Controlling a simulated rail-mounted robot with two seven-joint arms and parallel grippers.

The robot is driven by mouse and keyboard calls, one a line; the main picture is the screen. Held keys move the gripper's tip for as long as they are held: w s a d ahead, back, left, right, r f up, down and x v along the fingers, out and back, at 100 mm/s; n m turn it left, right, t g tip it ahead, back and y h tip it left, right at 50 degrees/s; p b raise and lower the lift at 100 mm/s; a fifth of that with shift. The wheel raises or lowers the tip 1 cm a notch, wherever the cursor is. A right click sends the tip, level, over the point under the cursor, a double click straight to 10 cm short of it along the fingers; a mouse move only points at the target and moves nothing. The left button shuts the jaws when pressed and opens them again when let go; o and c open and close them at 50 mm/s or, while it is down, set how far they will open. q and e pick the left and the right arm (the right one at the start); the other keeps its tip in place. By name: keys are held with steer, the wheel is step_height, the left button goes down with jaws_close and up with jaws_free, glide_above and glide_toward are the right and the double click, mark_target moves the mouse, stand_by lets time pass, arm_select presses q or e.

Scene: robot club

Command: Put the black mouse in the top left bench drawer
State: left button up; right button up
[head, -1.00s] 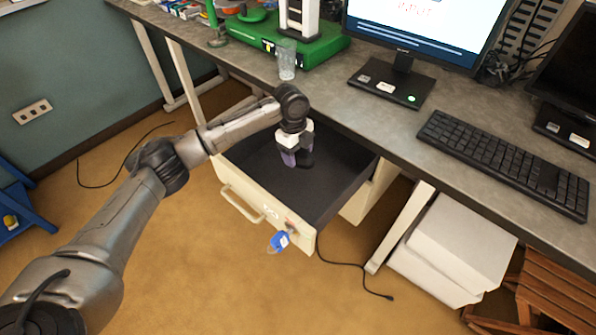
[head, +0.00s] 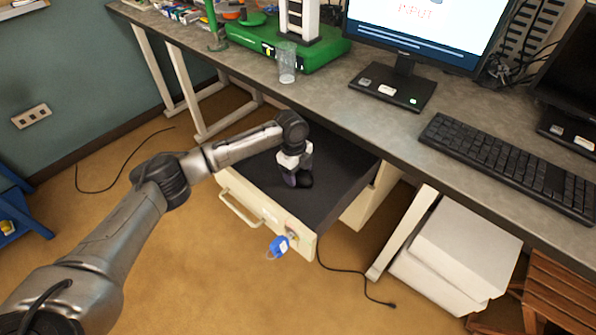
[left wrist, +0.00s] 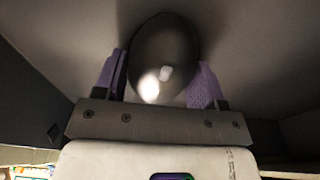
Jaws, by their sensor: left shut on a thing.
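The bench drawer (head: 332,201) is pulled open under the bench top, with a cream front and a dark inside. My left gripper (head: 296,178) reaches down into it, near its front. It is shut on the black mouse (head: 306,181). In the left wrist view the mouse (left wrist: 165,55) sits between the two purple finger pads of the gripper (left wrist: 163,85), over the drawer floor. I cannot tell whether the mouse touches the floor. My right gripper is not in view.
A blue-tagged key (head: 279,246) hangs at the drawer front. The bench top above carries a glass (head: 287,65), a green-based machine (head: 315,58), a monitor and a keyboard (head: 508,163). White boxes (head: 462,245) stand below at the right.

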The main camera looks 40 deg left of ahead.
arm_select(q)
steer(key=o, duration=0.9)
steer(key=shift+o, duration=0.2)
steer(key=r, duration=0.3)
steer(key=a+r+p, duration=0.1)
steer(key=r, duration=0.3)
steer(key=r+p, duration=0.1)
steer(key=r, duration=0.2)
steer(key=shift+a+r, duration=0.25)
steer(key=shift+r, duration=0.05)
steer(key=shift+a+r+p, duration=0.1)
steer(key=shift+r+p, duration=0.3)
steer(key=shift+r, duration=0.35)
